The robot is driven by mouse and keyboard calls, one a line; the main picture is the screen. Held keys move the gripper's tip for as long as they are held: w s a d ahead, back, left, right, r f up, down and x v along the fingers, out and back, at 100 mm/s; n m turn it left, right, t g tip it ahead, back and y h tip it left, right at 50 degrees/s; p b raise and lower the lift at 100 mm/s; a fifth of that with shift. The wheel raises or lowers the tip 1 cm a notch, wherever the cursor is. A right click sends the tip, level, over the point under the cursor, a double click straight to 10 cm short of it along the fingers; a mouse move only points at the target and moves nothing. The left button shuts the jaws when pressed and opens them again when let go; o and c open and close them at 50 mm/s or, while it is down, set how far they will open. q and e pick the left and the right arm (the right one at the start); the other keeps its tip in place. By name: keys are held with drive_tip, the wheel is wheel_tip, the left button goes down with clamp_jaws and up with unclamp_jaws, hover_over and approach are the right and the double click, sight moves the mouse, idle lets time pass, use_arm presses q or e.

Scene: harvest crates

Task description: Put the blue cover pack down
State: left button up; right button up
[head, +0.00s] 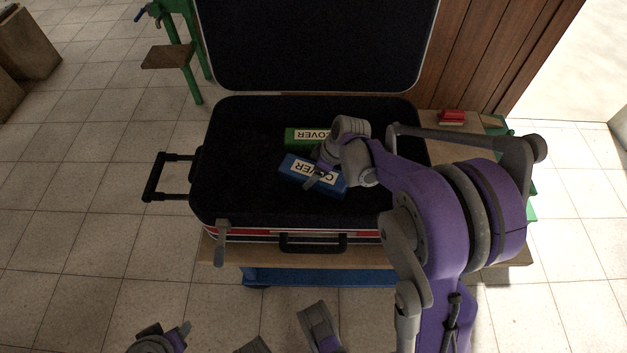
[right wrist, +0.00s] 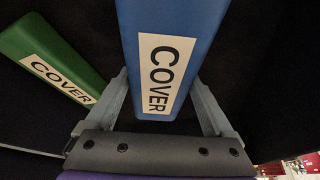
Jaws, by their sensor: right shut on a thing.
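The blue cover pack (head: 300,168) is a box with a white COVER label, inside the open dark suitcase (head: 340,233). My right gripper (head: 318,179) is shut on it; in the right wrist view the blue cover pack (right wrist: 175,25) sits between both fingers. Whether its underside touches the suitcase floor cannot be told. A green cover pack (head: 293,137) lies just behind it, and also shows at the left of the right wrist view (right wrist: 50,60). Parts of my left arm show at the bottom edge, with what looks like the left gripper (head: 182,334), its fingers unclear.
The suitcase rests on a wooden bench (head: 470,250), its lid (head: 320,45) standing open at the back. The left half of the suitcase floor is bare. A red object (head: 452,117) lies on the bench at right. A green stand (head: 185,50) is at back left.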

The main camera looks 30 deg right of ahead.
wheel_tip(320, 180, down, 4)
drive_tip(key=shift+r+b, duration=0.1)
drive_tip(key=shift+b, duration=0.5)
drive_tip(key=shift+r, duration=0.1)
drive_tip(key=o, duration=1.6)
drive_tip(key=shift+c, duration=0.2)
